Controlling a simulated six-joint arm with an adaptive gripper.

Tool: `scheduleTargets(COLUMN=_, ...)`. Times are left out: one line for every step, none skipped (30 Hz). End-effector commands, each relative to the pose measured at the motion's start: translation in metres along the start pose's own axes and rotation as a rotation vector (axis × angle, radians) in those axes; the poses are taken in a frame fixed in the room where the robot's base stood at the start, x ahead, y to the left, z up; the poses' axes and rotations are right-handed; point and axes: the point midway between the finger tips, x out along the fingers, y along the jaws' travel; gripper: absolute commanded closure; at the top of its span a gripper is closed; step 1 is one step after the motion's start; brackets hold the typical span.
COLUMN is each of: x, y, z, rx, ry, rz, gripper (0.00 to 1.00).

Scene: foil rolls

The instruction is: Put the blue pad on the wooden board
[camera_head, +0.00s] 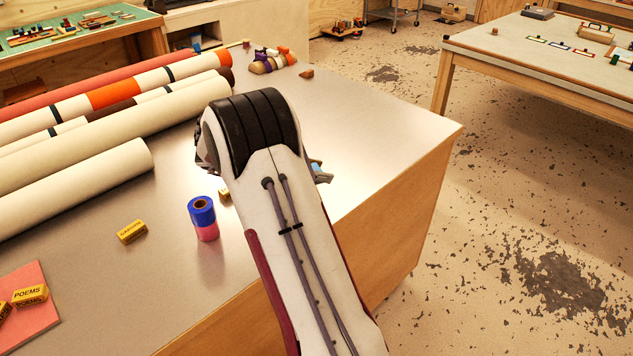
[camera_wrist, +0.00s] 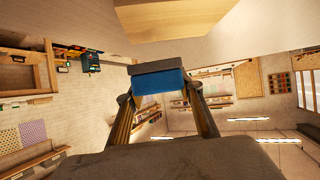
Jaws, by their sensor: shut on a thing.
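My gripper (camera_wrist: 163,92) is shut on a blue pad (camera_wrist: 160,82) with a grey layer along one edge, held between the two fingertips in the wrist view. In the head view a small bit of blue (camera_head: 317,167) shows beside my arm, over the table; my arm hides most of the gripper and pad. A flat wooden surface (camera_wrist: 180,18) shows at the top of the wrist view, apart from the pad. I cannot tell whether it is the wooden board. No wooden board is clearly seen on the table in the head view.
Long rolls (camera_head: 75,187) lie across the table's left side. A blue roll (camera_head: 201,209) stands on a pink one. A yellow block (camera_head: 132,231) and a pink sheet (camera_head: 29,304) with blocks lie nearer. Small coloured pieces (camera_head: 268,62) lie at the back. The table's right part is clear.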

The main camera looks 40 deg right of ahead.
Motion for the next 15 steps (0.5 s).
scheduleTargets(x=0.0, y=0.0, z=0.0, rx=0.0, ry=0.0, rz=0.0, gripper=0.85)
scheduleTargets(x=0.0, y=0.0, z=0.0, rx=0.0, ry=0.0, rz=0.0, gripper=0.85)
scheduleTargets(x=0.0, y=0.0, z=0.0, rx=0.0, ry=0.0, rz=0.0, gripper=0.85)
scheduleTargets(x=0.0, y=0.0, z=0.0, rx=0.0, ry=0.0, rz=0.0, gripper=0.85)
scheduleTargets(x=0.001, y=0.0, z=0.001, rx=0.0, ry=0.0, rz=0.0, gripper=0.85)
scheduleTargets(x=0.001, y=0.0, z=0.002, rx=-0.001, ry=0.0, rz=0.001, gripper=0.85)
scheduleTargets(x=0.002, y=0.0, z=0.004, rx=-0.001, ry=0.0, rz=0.001, gripper=0.85)
scheduleTargets(x=0.003, y=0.0, z=0.006, rx=-0.002, ry=0.0, rz=0.001, gripper=0.85)
scheduleTargets(x=0.005, y=0.0, z=0.009, rx=-0.003, ry=0.0, rz=0.001, gripper=0.85)
scheduleTargets(x=0.006, y=0.0, z=0.012, rx=-0.003, ry=0.0, rz=0.002, gripper=0.85)
scheduleTargets(x=0.008, y=0.0, z=0.015, rx=-0.003, ry=0.0, rz=0.002, gripper=0.85)
scheduleTargets(x=0.01, y=0.0, z=0.019, rx=-0.003, ry=0.0, rz=0.002, gripper=0.85)
scheduleTargets(x=0.012, y=0.0, z=0.022, rx=-0.003, ry=0.0, rz=0.003, gripper=0.85)
scheduleTargets(x=0.013, y=0.0, z=0.024, rx=-0.003, ry=0.0, rz=0.002, gripper=0.85)
scheduleTargets(x=0.015, y=0.0, z=0.027, rx=-0.002, ry=0.0, rz=0.002, gripper=0.85)
